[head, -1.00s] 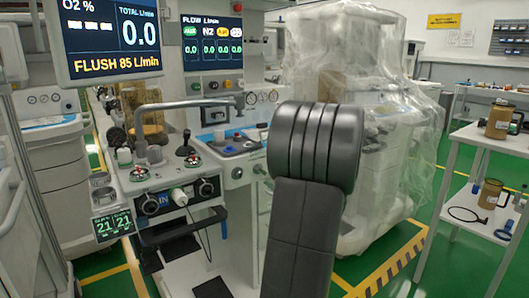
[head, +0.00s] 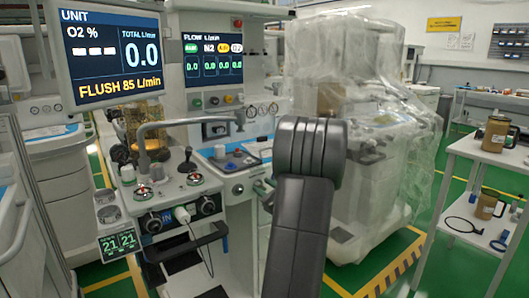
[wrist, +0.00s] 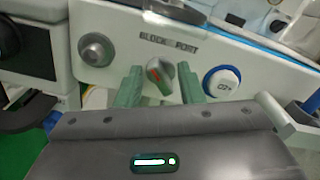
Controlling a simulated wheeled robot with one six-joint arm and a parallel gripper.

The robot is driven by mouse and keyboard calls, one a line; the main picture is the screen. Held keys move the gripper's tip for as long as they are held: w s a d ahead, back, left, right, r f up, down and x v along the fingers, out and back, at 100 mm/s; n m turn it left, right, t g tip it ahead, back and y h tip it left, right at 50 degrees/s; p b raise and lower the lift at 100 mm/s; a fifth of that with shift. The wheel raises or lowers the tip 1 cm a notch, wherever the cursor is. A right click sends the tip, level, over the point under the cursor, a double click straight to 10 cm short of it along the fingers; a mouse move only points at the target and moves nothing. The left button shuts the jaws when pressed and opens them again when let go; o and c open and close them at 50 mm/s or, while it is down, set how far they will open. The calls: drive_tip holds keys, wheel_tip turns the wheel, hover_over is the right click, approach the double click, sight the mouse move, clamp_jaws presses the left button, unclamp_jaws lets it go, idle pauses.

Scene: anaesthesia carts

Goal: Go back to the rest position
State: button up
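My gripper (wrist: 158,68) is open in the wrist view, its two green fingers spread apart. I cannot tell whether the fingers touch the knob or the panel.
A blue-ringed white button (wrist: 222,83) and a round grey knob (wrist: 96,49) flank the fingers. A plastic-covered machine (head: 375,150) stands behind my arm. A white shelf cart (head: 470,152) is at right. Green floor shows between them.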

drive_tip(key=m+p, duration=0.1)
drive_tip(key=p, duration=0.1)
drive_tip(key=m+p, duration=0.4)
drive_tip(key=shift+w+d+r+p, duration=0.15)
drive_tip(key=shift+d+r+p, duration=0.1)
drive_tip(key=shift+p, duration=0.1)
drive_tip(key=v, duration=1.2)
drive_tip(key=shift+f, duration=0.25)
drive_tip(key=shift+p, duration=0.3)
